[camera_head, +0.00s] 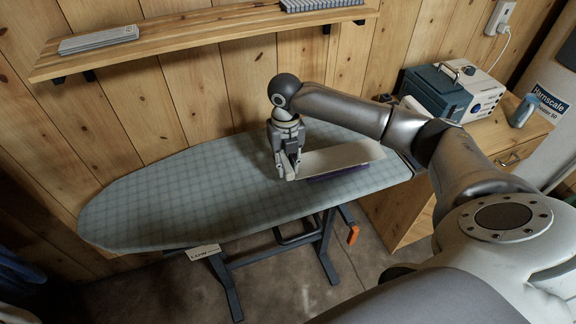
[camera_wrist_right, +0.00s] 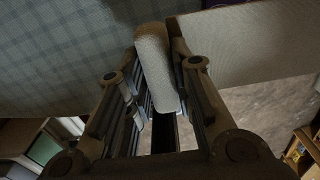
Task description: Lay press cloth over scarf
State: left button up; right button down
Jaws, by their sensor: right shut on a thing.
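The press cloth (camera_head: 345,156) is a flat cream sheet over the right part of the ironing board. The scarf (camera_head: 338,174) shows as a purple strip below the cloth's front edge; the rest of it is hidden. My right gripper (camera_head: 288,172) is at the cloth's left end and is shut on it. In the right wrist view the fingers (camera_wrist_right: 158,110) pinch a pale piece of the cloth (camera_wrist_right: 155,65), and the flat sheet (camera_wrist_right: 250,45) extends to the right. My left gripper is not in view.
The checked ironing board (camera_head: 160,205) has free room on its left. A wall shelf (camera_head: 200,30) holds grey stacks above the board. A wooden cabinet (camera_head: 400,205) on the right carries a teal-and-white machine (camera_head: 470,88). A LOW tag (camera_head: 203,252) hangs at the board's front edge.

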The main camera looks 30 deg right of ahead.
jog(key=shift+w+d+f, duration=0.3)
jog(key=shift+f, duration=0.2)
jog(key=shift+w+d+f, duration=0.25)
jog(key=shift+d+f, duration=0.05)
jog(key=shift+f, duration=0.2)
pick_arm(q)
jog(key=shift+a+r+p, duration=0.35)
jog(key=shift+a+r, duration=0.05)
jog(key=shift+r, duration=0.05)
pick_arm(e)
jog(key=shift+f, duration=1.45)
jog(key=c, duration=1.3)
grip_release()
jog(key=shift+o, duration=0.2)
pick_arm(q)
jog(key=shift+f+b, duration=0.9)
pick_arm(e)
notch_tip(320, 180, up, 12)
jog(key=shift+r, duration=0.1)
